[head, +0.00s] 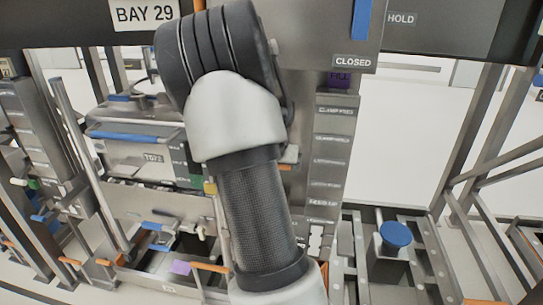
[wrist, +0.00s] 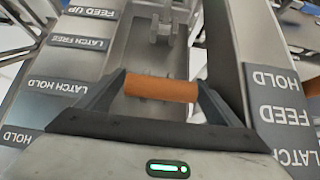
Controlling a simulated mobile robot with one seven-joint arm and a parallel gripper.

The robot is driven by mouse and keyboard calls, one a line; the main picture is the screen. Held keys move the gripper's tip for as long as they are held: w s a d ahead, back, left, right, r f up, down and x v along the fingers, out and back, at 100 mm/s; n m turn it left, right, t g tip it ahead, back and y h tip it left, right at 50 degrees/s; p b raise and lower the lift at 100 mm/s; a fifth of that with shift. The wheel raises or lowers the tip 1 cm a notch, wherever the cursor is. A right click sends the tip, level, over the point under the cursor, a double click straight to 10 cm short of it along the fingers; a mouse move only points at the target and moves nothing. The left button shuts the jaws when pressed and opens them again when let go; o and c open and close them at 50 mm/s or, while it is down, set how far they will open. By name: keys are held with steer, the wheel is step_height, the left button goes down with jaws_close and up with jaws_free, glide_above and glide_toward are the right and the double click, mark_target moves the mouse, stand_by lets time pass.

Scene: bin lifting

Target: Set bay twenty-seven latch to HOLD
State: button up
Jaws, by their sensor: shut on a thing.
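In the wrist view, my gripper (wrist: 161,84) is shut on an orange latch handle (wrist: 161,89), a short bar lying across between the two dark fingers. A grey metal channel (wrist: 150,52) lies beyond the handle. A label strip (wrist: 72,43) on the left reads FEED UP, LATCH FREE and LATCH HOLD. A dark label strip (wrist: 278,110) on the right reads HOLD, FEED and LATCH, upside down. In the head view, my arm hides the gripper and the held handle. No bay twenty-seven sign shows in either view.
A BAY 29 sign (head: 144,13) is at the upper left. A CLOSED label (head: 354,62) and a HOLD label (head: 402,19) sit near a blue bar (head: 361,18). A grey bin (head: 143,150), a blue knob (head: 396,235) and frame posts surround my arm.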

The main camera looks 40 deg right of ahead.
steer(key=shift+w+r+y, duration=0.1)
steer(key=shift+r+y, duration=0.1)
steer(key=shift+y, duration=0.1)
steer(key=o, duration=1.2)
steer(key=shift+r+p, duration=0.1)
steer(key=shift+p, duration=0.2)
steer(key=p+v, duration=0.3)
steer(key=v, duration=1.4)
steer(key=shift+a+r+p, duration=0.15)
steer(key=shift+a+p, duration=0.05)
steer(key=shift+p, duration=0.2)
steer(key=shift+w, duration=0.1)
